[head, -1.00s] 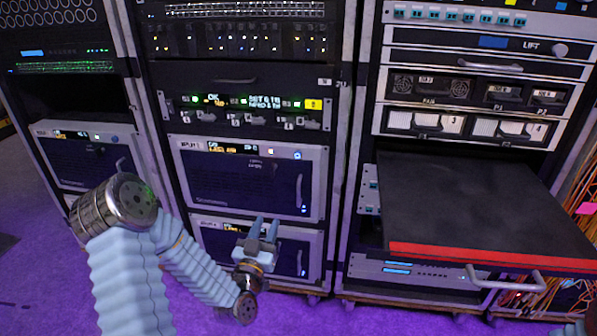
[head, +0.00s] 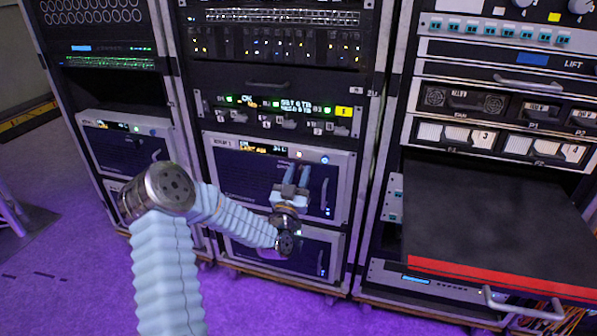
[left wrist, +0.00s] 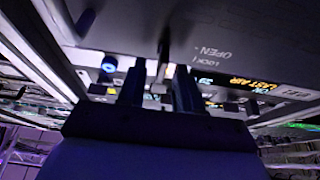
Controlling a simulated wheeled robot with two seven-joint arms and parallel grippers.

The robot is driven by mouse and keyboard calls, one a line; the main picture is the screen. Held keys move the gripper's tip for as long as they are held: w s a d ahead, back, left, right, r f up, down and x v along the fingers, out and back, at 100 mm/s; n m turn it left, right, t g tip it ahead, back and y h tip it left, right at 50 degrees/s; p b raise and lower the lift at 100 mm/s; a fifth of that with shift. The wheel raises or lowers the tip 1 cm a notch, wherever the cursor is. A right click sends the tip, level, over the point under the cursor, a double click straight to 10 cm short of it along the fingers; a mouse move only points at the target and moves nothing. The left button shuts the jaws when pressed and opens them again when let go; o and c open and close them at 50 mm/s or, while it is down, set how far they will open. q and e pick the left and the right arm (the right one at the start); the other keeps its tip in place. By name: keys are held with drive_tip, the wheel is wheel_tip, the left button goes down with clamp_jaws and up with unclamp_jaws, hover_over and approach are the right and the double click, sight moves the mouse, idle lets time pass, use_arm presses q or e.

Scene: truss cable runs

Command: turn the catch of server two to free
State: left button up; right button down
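My left gripper (head: 295,178) is open, with two blue-grey fingers pointing up in front of the upper server (head: 240,182) in the middle rack. Nothing shows held between them. The lower server (head: 318,262) sits beneath, partly hidden by my arm. I cannot tell which server is number two. In the left wrist view, the fingers (left wrist: 158,88) stand apart before a panel seen upside down. The panel carries an OPEN and LOCK marking (left wrist: 213,55), a lit amber display (left wrist: 258,86) and a round blue button (left wrist: 108,66). A dark narrow bar (left wrist: 164,45), perhaps the catch, shows beyond the fingers. My right gripper is out of view.
A black slide-out shelf with a red front edge (head: 490,275) and a grey handle (head: 522,303) juts out from the right rack. Another server (head: 125,145) sits in the left rack. The purple floor (head: 75,265) at the lower left is mostly clear.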

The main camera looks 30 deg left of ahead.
use_arm(q)
drive_tip(key=shift+w, duration=0.1)
clamp_jaws()
